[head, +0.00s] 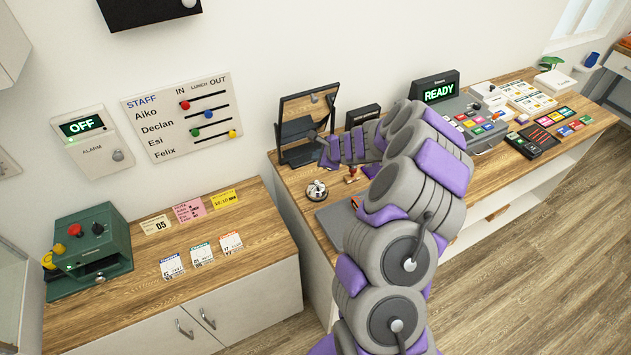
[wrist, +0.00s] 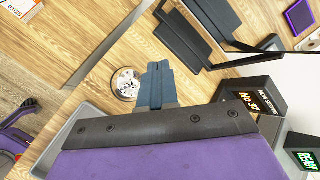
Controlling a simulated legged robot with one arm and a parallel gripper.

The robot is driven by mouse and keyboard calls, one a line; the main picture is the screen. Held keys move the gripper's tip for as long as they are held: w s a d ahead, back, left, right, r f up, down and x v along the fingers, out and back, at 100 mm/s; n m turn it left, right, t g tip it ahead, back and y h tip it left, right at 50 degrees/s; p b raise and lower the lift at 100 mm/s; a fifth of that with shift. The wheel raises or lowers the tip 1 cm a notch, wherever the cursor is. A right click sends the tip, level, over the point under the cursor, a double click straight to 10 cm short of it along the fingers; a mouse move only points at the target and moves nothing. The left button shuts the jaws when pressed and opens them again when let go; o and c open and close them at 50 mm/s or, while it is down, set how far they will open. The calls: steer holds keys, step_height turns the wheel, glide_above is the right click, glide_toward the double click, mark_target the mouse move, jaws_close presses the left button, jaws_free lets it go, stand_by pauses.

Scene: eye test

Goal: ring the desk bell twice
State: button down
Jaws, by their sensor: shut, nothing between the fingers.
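My gripper (head: 320,142) is at the end of my grey and purple arm, above and slightly right of the bell in the head view. In the wrist view my gripper (wrist: 158,68) has its blue-grey fingers together with nothing between them. I cannot tell the exact height of the fingertips over the bell; no contact is visible.
A rubber stamp (head: 352,176) stands to the right. A dark number display (head: 362,115) and a READY terminal (head: 437,92) stand further right.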

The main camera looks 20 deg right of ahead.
mark_target(318, 184)
steer(key=shift+f, duration=0.15)
step_height(318, 184, down, 8)
steer(key=b, duration=0.7)
steer(key=shift+f, duration=0.25)
steer(key=shift+f, duration=0.1)
stand_by(1.6)
steer(key=shift+a+f+b, duration=0.1)
steer(key=shift+f+b, duration=0.15)
steer(key=shift+b, duration=0.2)
steer(key=shift+s+f+b, duration=0.1)
steer(key=shift+f+b, duration=0.2)
steer(key=shift+f, duration=0.15)
stand_by(0.5)
steer(key=shift+r, duration=0.1)
steer(key=shift+r+p, duration=0.8)
steer(key=shift+p, duration=0.05)
steer(key=shift+r, duration=0.1)
steer(key=shift+r+p, duration=2.2)
steer(key=shift+r, duration=0.2)
